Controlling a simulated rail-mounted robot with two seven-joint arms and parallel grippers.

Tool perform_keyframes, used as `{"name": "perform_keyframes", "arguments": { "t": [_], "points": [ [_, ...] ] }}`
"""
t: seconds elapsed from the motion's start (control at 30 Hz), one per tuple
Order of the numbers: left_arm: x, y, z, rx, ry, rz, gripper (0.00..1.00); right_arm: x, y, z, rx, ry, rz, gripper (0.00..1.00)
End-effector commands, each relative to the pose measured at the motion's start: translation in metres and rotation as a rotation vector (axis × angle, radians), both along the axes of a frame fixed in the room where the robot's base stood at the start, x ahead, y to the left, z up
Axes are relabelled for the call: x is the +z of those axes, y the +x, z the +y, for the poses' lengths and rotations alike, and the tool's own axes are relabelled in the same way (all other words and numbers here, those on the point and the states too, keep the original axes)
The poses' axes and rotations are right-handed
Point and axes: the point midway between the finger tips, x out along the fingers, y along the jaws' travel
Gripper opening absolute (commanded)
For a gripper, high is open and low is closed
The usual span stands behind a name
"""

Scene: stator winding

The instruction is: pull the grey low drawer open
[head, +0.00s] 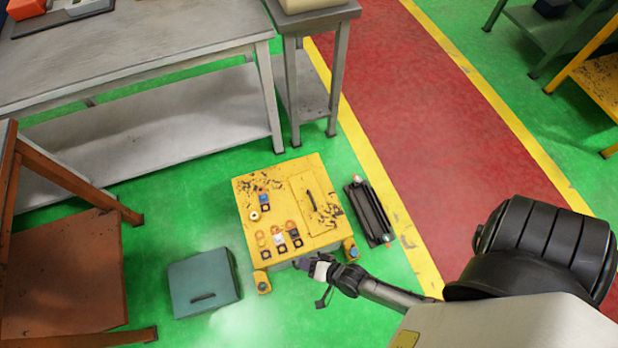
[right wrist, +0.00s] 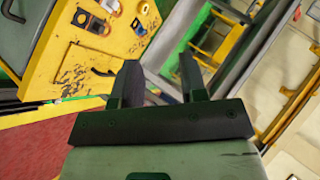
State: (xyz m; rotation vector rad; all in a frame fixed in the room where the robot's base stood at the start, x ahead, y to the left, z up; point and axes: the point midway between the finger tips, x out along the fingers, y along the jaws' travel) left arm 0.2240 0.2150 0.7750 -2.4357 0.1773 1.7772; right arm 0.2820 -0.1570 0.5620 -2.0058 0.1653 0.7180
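A low yellow unit (head: 280,180) stands on the green floor, with small parts and a hatch on its top. A narrow grey strip (head: 284,264) shows below its front edge; from above I cannot tell whether this is the drawer front, or how far out it is. My right gripper (head: 309,264) is at this front edge, near the right corner. In the right wrist view its two fingers (right wrist: 160,82) are apart with nothing seen between them, and the yellow top (right wrist: 80,60) lies beyond them. My left gripper is out of view.
A grey-teal box (head: 203,270) with a dark handle slot sits on the floor left of the unit. A dark long case (head: 368,212) lies to its right. A brown bench (head: 60,265) is at left, a grey table (head: 140,55) behind. Floor in front is clear.

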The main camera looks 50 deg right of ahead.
Motion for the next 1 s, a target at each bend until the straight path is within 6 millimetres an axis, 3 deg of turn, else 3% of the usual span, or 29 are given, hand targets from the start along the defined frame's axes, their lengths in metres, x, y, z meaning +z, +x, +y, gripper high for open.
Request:
{"name": "perform_keyframes", "arguments": {
  "t": [0.03,0.1,0.3,0.5,0.7,1.0],
  "points": [
    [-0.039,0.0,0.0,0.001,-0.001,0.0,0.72,-0.048,-0.004,0.001,-0.038,0.037,-0.015,0.39],
    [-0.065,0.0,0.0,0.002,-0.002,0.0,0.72,-0.082,-0.01,0.0,-0.093,0.088,-0.043,0.39],
    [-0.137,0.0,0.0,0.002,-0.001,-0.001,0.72,-0.175,-0.03,-0.003,-0.248,0.232,-0.129,0.39],
    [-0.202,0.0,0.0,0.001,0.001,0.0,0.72,-0.254,-0.057,-0.009,-0.383,0.356,-0.221,0.39],
    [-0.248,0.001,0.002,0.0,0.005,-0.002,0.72,-0.306,-0.08,-0.014,-0.477,0.444,-0.3,0.39],
    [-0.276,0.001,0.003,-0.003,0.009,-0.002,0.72,-0.336,-0.097,-0.019,-0.537,0.502,-0.363,0.39]
  ]
}}
